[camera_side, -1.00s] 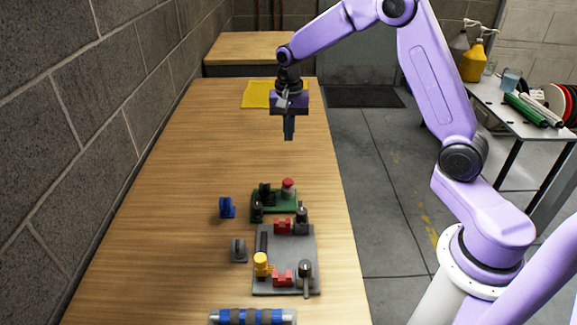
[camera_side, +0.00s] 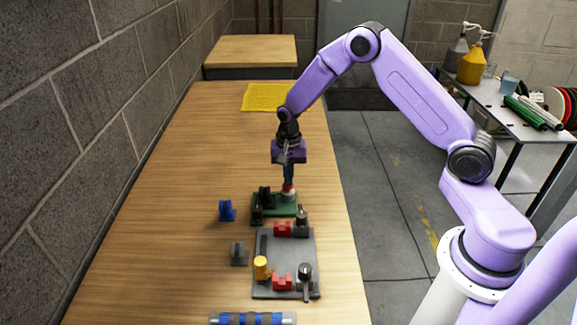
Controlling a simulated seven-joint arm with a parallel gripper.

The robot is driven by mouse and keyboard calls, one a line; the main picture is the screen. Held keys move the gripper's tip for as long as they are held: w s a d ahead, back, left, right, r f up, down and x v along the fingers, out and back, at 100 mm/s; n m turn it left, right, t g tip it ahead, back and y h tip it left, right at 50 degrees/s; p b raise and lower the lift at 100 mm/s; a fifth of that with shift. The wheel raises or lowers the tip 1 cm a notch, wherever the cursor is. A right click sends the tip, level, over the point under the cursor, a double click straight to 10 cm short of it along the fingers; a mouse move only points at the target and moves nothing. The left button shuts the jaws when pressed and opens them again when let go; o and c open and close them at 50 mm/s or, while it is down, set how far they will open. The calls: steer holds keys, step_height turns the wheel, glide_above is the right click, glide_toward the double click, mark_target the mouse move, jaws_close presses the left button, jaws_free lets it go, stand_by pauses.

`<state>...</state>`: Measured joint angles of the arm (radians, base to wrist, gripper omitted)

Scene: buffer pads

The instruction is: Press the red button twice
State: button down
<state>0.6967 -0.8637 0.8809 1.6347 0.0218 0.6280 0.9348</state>
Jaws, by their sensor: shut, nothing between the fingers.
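The red button (camera_side: 288,188) sits on a pale round base at the right end of a small green plate (camera_side: 272,211) on the wooden table. My gripper (camera_side: 288,181) points straight down, shut and empty, with its fingertips right over the button. The tips appear to meet the button's top and partly hide it. I cannot tell whether they touch it or how far it is pushed in.
Black parts (camera_side: 264,197) stand on the green plate beside the button. A grey board (camera_side: 263,290) with red, yellow and black parts lies nearer. A blue part (camera_side: 226,210) and a grey part (camera_side: 239,254) stand left. The far table is clear before a yellow mat (camera_side: 265,97).

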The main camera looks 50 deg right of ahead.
steer(key=shift+f, duration=0.2)
steer(key=shift+f, duration=0.9)
steer(key=shift+s, duration=0.1)
step_height(320, 180, up, 14)
steer(key=shift+r, duration=0.15)
stand_by(1.0)
steer(key=shift+d+r, duration=0.15)
steer(key=shift+r, duration=0.65)
